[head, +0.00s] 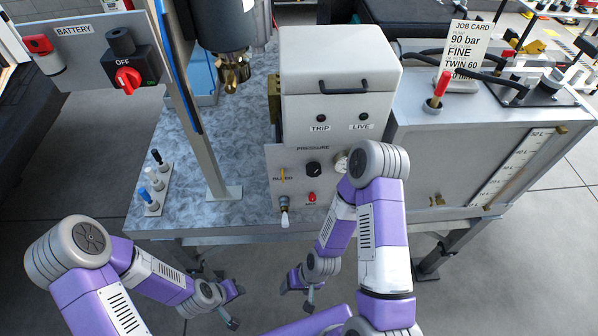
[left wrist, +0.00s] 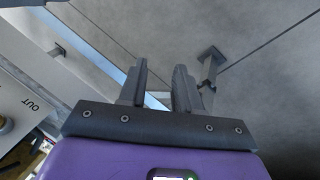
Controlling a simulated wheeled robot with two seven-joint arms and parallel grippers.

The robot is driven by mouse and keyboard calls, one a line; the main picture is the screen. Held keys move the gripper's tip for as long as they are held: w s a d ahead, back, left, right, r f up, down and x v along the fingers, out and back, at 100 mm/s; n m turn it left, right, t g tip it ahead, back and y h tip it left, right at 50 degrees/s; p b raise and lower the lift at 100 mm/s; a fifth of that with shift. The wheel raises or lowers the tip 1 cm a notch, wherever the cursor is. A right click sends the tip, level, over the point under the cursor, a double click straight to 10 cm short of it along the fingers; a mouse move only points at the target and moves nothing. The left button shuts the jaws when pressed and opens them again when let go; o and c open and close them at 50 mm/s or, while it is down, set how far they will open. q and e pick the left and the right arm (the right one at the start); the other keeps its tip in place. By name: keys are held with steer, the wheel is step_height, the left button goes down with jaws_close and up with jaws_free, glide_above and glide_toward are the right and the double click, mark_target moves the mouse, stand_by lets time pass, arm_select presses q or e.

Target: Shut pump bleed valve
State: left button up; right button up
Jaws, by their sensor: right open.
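The pump panel (head: 300,195) faces me at the middle of the head view, with a BLEED label on its left side. A small yellow lever (head: 282,175) stands upright at that label. Below it is a metal spout with a white tip (head: 284,218). My right gripper (head: 297,294) is open and empty, below and in front of the panel, apart from the lever. My left gripper (head: 236,307) is low and farther left, apart from the panel. In the left wrist view its two fingers (left wrist: 159,90) are spread with nothing between them.
A black knob (head: 313,169) and a red button (head: 312,197) sit right of the lever. My right forearm partly covers the gauge. A metal post (head: 205,130) stands left of the pump. A tank (head: 440,170) with a red-handled lever (head: 439,88) is at right.

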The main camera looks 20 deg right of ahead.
arm_select(q)
steer(key=w+d+r+m+t+b, duration=0.1)
steer(key=w+d+r+t+b, duration=0.15)
steer(key=w, duration=0.25)
steer(key=w+d+r+m+t+b, duration=0.1)
steer(key=w+d+t+b, duration=0.1)
steer(key=w+d, duration=0.25)
steer(key=m+t+h+b, duration=0.1)
steer(key=m+t+b, duration=0.2)
steer(key=t+b, duration=0.65)
glide_toward(283, 179)
steer(key=w+t+p, duration=0.1)
steer(key=w, duration=0.1)
steer(key=x, duration=0.7)
steer(key=shift+w+d+f, duration=0.1)
steer(key=shift+d+f, duration=0.25)
steer(key=shift+f, duration=0.05)
jaws_close()
